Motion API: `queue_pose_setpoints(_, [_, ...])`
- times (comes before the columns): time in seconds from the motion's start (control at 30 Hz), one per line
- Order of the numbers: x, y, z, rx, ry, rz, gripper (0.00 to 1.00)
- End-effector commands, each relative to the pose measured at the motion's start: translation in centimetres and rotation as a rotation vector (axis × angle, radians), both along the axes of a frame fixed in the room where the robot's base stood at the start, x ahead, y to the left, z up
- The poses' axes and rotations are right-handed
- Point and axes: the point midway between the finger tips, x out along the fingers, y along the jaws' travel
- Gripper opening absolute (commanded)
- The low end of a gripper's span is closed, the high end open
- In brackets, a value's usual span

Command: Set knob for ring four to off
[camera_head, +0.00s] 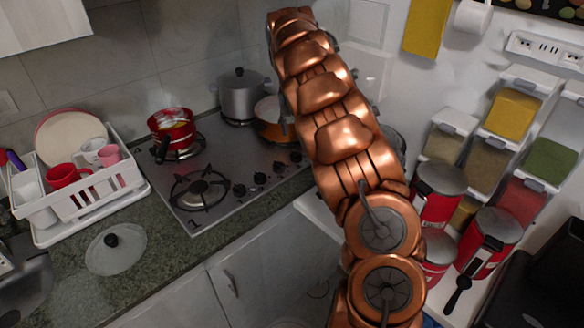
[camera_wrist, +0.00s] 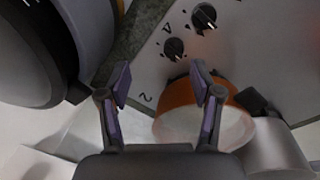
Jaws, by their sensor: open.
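The steel cooktop (camera_head: 222,160) carries a row of dark knobs along its front right edge, including one knob (camera_head: 239,190) and another (camera_head: 260,178). In the wrist view two knobs show, one (camera_wrist: 203,17) at the top and one (camera_wrist: 174,48) nearer my fingers. I cannot tell which belongs to ring four. My gripper (camera_wrist: 158,78) is open and empty, with the nearer knob just beyond the fingertips, apart from them. In the head view my arm hides the cooktop's right end, and my gripper cannot be made out.
An orange pan (camera_wrist: 190,125) lies close by the right finger. A red pot (camera_head: 172,130) and a steel pot (camera_head: 240,95) stand on the cooktop. A dish rack (camera_head: 85,205) and a glass lid (camera_head: 116,250) are on the counter at left. Spice dispensers (camera_head: 512,112) line the right wall.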

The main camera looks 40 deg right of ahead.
Motion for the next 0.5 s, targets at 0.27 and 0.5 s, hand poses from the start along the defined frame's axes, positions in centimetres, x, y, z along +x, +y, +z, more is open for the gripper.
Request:
queue_pose_setpoints(0.27, [-1.9, 1.5, 1.4, -0.024, 0.013, 0.000, 0.65])
queue_pose_setpoints(0.5, [-3.6, 2.9, 2.5, -0.039, 0.018, 0.005, 0.65])
